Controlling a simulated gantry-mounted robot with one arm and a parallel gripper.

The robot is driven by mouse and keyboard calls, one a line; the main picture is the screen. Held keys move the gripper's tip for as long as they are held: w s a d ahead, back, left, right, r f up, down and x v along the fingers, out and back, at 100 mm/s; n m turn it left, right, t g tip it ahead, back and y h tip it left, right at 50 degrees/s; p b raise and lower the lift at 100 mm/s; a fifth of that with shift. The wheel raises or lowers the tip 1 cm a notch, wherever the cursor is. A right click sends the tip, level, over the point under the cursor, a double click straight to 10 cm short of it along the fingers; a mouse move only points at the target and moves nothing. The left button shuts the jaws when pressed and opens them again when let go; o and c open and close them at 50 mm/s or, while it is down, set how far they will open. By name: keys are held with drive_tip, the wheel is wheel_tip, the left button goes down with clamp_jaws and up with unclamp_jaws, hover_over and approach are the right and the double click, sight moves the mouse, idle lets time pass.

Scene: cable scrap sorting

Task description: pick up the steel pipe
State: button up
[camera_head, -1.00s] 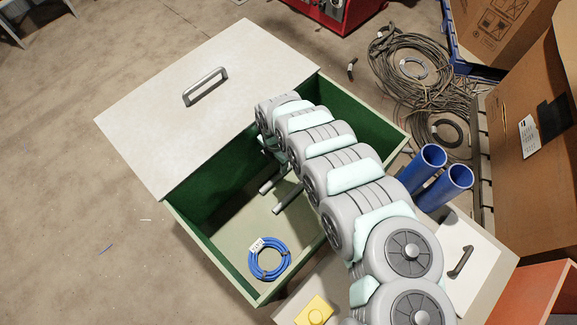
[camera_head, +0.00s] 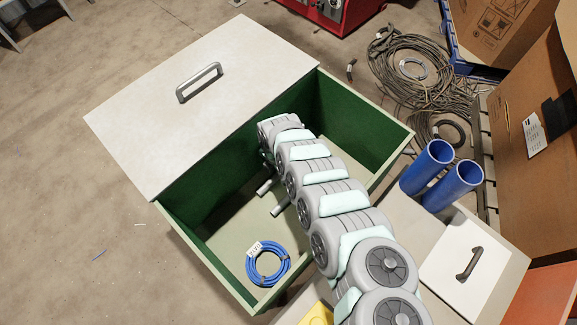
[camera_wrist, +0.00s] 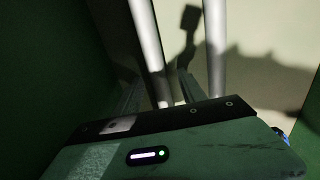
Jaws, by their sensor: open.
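Two grey steel pipes lie side by side on the floor of the green box. In the head view their near ends show as the left pipe (camera_head: 264,189) and the right pipe (camera_head: 280,206); my arm hides the rest. In the wrist view the left pipe (camera_wrist: 147,40) and the right pipe (camera_wrist: 215,45) run away from me. My gripper (camera_wrist: 155,78) is open and low inside the box, with its dark fingers around the left pipe's line. I cannot tell whether they touch it. In the head view my arm mostly hides the gripper.
A blue cable coil (camera_head: 267,262) lies in the box's near corner. A pale lid (camera_head: 150,125) with a handle covers the box's far-left part. Green box walls (camera_head: 365,130) stand close around my gripper. Two blue tubes (camera_head: 452,186) stand to the right.

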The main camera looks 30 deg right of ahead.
drive_tip(key=shift+c, duration=0.5)
clamp_jaws()
